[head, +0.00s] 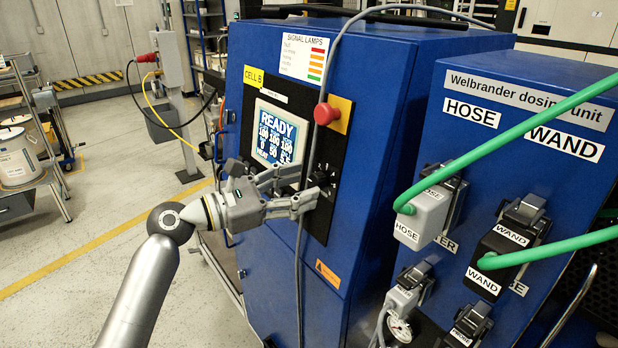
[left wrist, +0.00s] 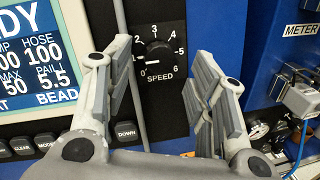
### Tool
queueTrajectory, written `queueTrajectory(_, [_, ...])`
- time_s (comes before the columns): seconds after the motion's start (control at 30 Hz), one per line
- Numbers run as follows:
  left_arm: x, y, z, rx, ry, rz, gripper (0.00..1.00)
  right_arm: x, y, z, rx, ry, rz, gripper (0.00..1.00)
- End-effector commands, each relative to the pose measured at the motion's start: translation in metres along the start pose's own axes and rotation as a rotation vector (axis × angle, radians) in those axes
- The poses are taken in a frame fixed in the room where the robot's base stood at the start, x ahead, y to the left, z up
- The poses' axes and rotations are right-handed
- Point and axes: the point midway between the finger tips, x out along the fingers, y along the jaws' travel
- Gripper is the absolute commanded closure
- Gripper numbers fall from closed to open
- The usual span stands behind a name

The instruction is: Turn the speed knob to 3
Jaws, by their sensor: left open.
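The black speed knob (left wrist: 159,56) is on a dark panel in the left wrist view, above the word SPEED, with a scale of numbers up to 6 around it. Its white pointer mark faces left, near the 1. My left gripper (left wrist: 160,78) is open, with one finger on each side of the knob in that view. In the head view my left gripper (head: 306,186) is in front of the blue cabinet's panel and largely hides the knob area. My right gripper is not in view.
A READY display (head: 274,134) and a red mushroom button (head: 326,113) are near the gripper. A grey cable (head: 300,262) hangs down the cabinet front close to the fingers. Green hoses (head: 500,150) cross the dosing unit at right. The floor at left is mostly open.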

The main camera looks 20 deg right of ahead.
Motion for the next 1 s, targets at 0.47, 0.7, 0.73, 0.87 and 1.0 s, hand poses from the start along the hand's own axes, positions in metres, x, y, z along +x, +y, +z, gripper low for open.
queueTrajectory(0.47, [0.028,0.000,-0.001,0.002,0.001,0.001,0.49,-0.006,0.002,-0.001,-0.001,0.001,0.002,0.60])
queueTrajectory(0.7, [0.028,0.000,-0.001,0.001,0.001,0.001,0.68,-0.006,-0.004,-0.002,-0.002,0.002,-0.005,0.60])
queueTrajectory(0.73, [0.028,0.000,-0.001,0.001,0.001,0.001,0.72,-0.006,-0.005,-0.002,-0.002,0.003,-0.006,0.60])
queueTrajectory(0.87, [0.028,0.001,-0.001,0.001,0.001,0.001,0.89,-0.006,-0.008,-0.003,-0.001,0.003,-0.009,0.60])
queueTrajectory(1.0, [0.028,0.001,-0.001,0.003,0.001,0.001,0.95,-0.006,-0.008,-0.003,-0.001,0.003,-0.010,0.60])
